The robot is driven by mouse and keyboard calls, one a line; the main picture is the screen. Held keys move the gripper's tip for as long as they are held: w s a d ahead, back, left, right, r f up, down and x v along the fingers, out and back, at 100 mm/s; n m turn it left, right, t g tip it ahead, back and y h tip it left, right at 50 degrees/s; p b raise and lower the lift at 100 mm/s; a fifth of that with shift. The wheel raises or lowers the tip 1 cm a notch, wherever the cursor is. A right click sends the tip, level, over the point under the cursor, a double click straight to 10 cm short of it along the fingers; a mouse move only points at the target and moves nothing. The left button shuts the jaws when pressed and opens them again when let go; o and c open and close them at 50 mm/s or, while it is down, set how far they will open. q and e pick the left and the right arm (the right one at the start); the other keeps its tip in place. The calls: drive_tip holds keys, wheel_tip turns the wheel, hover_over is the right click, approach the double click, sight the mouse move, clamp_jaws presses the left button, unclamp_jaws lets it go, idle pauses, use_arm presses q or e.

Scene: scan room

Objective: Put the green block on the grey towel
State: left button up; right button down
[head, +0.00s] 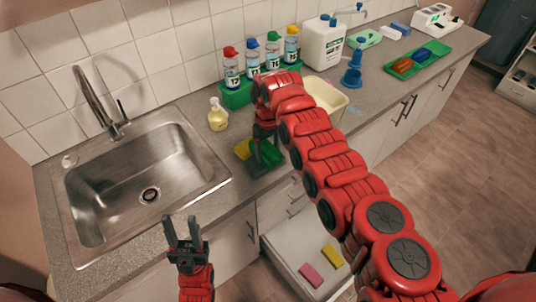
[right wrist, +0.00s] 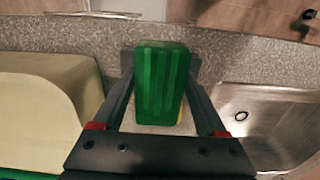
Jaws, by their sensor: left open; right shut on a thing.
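The green block (right wrist: 160,82) is between the fingers of my right gripper (right wrist: 160,62), which is shut on it. In the head view the green block (head: 268,154) is over the counter's front part, right of the sink, partly covered by my right gripper (head: 263,146). I cannot tell whether it touches the surface below. A pale patch (right wrist: 150,129) shows under it in the right wrist view; I cannot tell if this is the grey towel. I make out no clear towel in the head view. My left gripper (head: 181,224) is open and empty in front of the sink.
A yellow item (head: 243,148) lies beside the green block. The steel sink (head: 105,215) is to the left, with a soap bottle (head: 217,117) near it. A cream tub (head: 328,98) and a bottle rack (head: 236,97) stand behind. An open drawer (head: 290,240) holds pink and yellow blocks.

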drive_tip(key=shift+w+f, duration=0.1)
drive_tip(key=shift+f, duration=0.35)
drive_tip(key=shift+f, duration=0.15)
unclamp_jaws()
